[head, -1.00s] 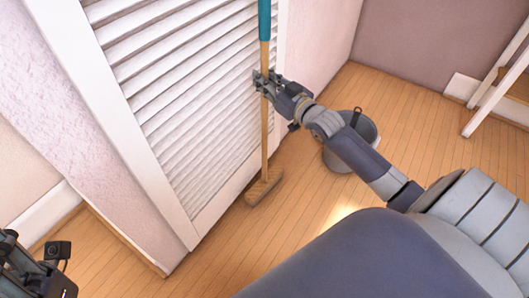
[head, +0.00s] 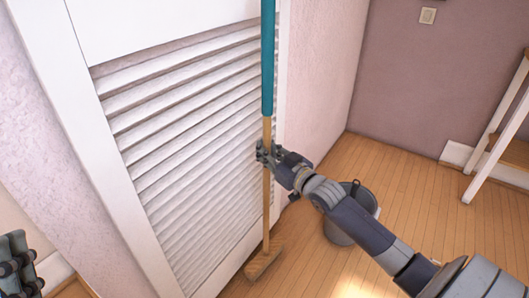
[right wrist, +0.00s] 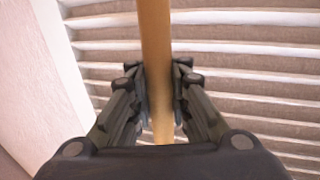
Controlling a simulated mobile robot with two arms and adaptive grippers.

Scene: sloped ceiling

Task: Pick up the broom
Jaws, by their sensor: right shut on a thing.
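The broom (head: 267,196) stands nearly upright in front of a white louvered door. It has a teal upper handle, a wooden lower shaft and a wooden head at the floor. My right gripper (head: 266,154) is shut on the wooden shaft, a little below the teal part. In the right wrist view the shaft (right wrist: 156,50) runs between the two fingers (right wrist: 160,95). Whether the broom head touches the floor is hard to tell. My left gripper (head: 15,262) is only partly in view at the lower left edge, away from the broom.
The louvered door (head: 180,120) is close behind the broom. A grey bucket (head: 350,225) stands on the wooden floor behind my right forearm. A white ladder-like frame (head: 500,130) is at the right edge. Floor between bucket and frame is clear.

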